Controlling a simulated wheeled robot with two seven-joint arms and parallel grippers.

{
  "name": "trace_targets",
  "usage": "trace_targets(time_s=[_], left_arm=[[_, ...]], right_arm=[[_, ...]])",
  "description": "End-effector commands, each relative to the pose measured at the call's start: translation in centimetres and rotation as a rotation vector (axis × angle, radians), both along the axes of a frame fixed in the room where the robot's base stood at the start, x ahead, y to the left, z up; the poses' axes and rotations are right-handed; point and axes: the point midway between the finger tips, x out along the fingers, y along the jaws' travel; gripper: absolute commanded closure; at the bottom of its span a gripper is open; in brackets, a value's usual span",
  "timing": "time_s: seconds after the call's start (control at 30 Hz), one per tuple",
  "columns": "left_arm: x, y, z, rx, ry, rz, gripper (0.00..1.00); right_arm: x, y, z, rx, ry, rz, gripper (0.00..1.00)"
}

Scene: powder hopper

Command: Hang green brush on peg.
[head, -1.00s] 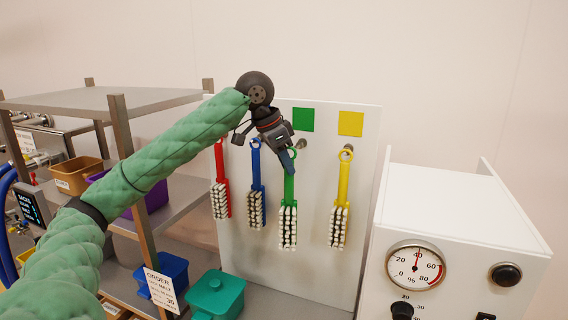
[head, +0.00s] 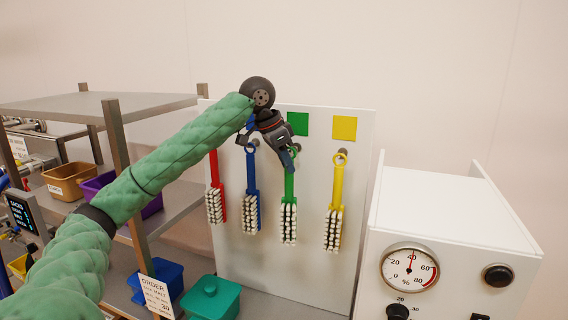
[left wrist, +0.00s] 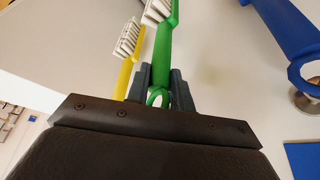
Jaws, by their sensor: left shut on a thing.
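The green brush (head: 289,222) hangs bristles down in front of the white board. My left gripper (head: 290,163) is shut on its handle just below the ring. In the left wrist view the green handle (left wrist: 163,55) lies between both fingers (left wrist: 163,82), with the ring (left wrist: 157,97) close to the palm. The peg (head: 297,147) under the green square (head: 297,124) is mostly hidden behind the gripper and ring. I cannot tell whether the ring is around the peg or in front of it. My right gripper is not in view.
Red (head: 215,203), blue (head: 251,205) and yellow (head: 334,220) brushes hang on the board (head: 318,275) close by. A white gauge box (head: 440,230) stands at right. A shelf (head: 85,103) and a teal lidded container (head: 212,297) are at left.

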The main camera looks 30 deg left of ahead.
Motion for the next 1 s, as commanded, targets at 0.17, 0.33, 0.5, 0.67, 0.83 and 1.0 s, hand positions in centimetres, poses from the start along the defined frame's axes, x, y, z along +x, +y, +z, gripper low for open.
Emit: trace_targets(time_s=[0.17,0.33,0.5,0.67,0.83,1.0], left_arm=[[0.8,0.2,0.0,-0.001,-0.001,0.001,1.00],[1.6,0.4,-0.1,0.000,0.000,0.001,1.00],[2.2,0.5,-0.5,0.000,0.000,0.000,1.00],[2.6,0.6,-0.8,-0.001,0.000,0.002,1.00],[2.8,0.7,-1.0,0.000,0.001,0.003,1.00],[2.8,0.8,-1.0,0.000,0.001,0.004,1.00]], right_arm=[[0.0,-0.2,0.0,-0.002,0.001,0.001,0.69],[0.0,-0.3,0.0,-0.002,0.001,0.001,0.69],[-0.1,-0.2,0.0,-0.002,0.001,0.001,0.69],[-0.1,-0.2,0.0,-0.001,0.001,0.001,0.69],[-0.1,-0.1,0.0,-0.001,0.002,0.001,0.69],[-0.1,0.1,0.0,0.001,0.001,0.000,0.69]])
